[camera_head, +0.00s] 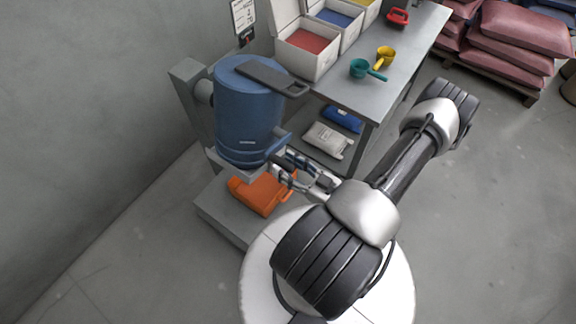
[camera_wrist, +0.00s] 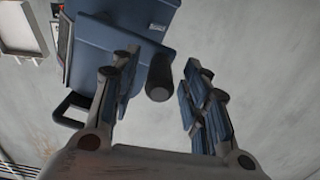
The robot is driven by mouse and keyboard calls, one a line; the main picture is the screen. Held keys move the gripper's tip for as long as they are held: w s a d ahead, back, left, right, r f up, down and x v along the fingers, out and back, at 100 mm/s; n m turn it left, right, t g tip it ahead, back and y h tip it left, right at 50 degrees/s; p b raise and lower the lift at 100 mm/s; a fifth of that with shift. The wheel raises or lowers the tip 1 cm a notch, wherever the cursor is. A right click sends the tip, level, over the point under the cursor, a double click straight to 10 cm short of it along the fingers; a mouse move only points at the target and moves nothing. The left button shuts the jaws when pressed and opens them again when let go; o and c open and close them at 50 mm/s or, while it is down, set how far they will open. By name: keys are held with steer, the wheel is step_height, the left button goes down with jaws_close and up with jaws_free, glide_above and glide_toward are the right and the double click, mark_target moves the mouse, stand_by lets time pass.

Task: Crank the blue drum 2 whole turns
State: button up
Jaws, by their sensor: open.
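The blue drum (camera_head: 245,125) is held on a grey stand by the wall, with a dark lever (camera_head: 272,76) across its top. The wrist view shows part of the drum (camera_wrist: 125,32) tilted at the upper left. A dark cylindrical grip (camera_wrist: 160,78) stands out from the drum's side, its end facing my wrist camera. My gripper (camera_head: 279,167) is at the drum's lower right side. It is open, and in the wrist view its fingers (camera_wrist: 160,72) lie on either side of the grip. I see no finger closed on it. The head view mostly hides the grip.
An orange container (camera_head: 262,193) sits on the stand's base below the drum. A grey bench (camera_head: 365,100) to the right holds bins of coloured material, green and yellow scoops (camera_head: 385,56) and a red item. Pallets of red sacks (camera_head: 515,45) stand behind.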

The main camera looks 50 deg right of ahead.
steer(key=s, duration=1.2)
steer(key=shift+d, duration=0.35)
